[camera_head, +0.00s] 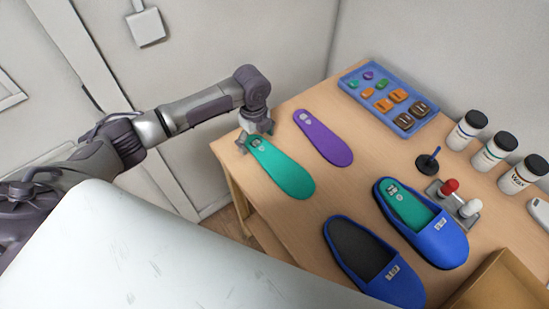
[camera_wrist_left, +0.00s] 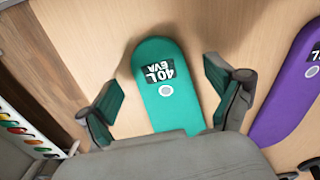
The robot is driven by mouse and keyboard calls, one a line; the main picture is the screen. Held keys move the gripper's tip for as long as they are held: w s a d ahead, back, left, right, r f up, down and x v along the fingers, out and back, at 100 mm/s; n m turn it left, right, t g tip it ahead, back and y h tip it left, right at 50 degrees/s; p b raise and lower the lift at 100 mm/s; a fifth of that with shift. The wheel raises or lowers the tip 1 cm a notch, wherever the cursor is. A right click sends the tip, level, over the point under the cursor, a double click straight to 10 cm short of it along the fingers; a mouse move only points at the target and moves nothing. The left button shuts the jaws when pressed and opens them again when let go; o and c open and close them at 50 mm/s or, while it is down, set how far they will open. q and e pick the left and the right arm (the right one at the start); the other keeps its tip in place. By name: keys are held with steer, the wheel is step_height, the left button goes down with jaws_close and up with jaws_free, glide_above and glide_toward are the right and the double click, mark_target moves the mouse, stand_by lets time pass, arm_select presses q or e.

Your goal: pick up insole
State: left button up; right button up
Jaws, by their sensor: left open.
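A teal insole (camera_head: 281,168) lies on the wooden table near its left edge in the head view. In the left wrist view the teal insole (camera_wrist_left: 174,92) shows the print "40 L EVA". A purple insole (camera_head: 323,137) lies to its right; its edge also shows in the wrist view (camera_wrist_left: 285,88). My left gripper (camera_head: 255,143) is open at the heel end of the teal insole. In the wrist view its two fingers (camera_wrist_left: 170,95) stand on either side of the teal insole, with a gap on the left. My right gripper is not in view.
Two blue shoes (camera_head: 372,262) (camera_head: 422,222) stand on the table (camera_head: 268,208); the right one has a teal insole inside. A blue tray (camera_head: 392,98) of small parts, several bottles (camera_head: 493,151) and a cardboard box (camera_head: 497,284) are near the back and right.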

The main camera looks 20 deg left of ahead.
arm_select(q)
steer(key=shift+f, duration=0.2)
steer(key=c, duration=1)
steer(key=shift+r, duration=0.1)
steer(key=shift+r, duration=0.55)
step_height(320, 180, up, 3)
steer(key=shift+w+f+b, duration=0.1)
steer(key=shift+b, duration=0.6)
steer(key=d+r+b, duration=0.2)
steer(key=d+r, duration=0.5)
steer(key=d, duration=0.4)
steer(key=shift+w+d, duration=0.3)
steer(key=shift+d, duration=0.05)
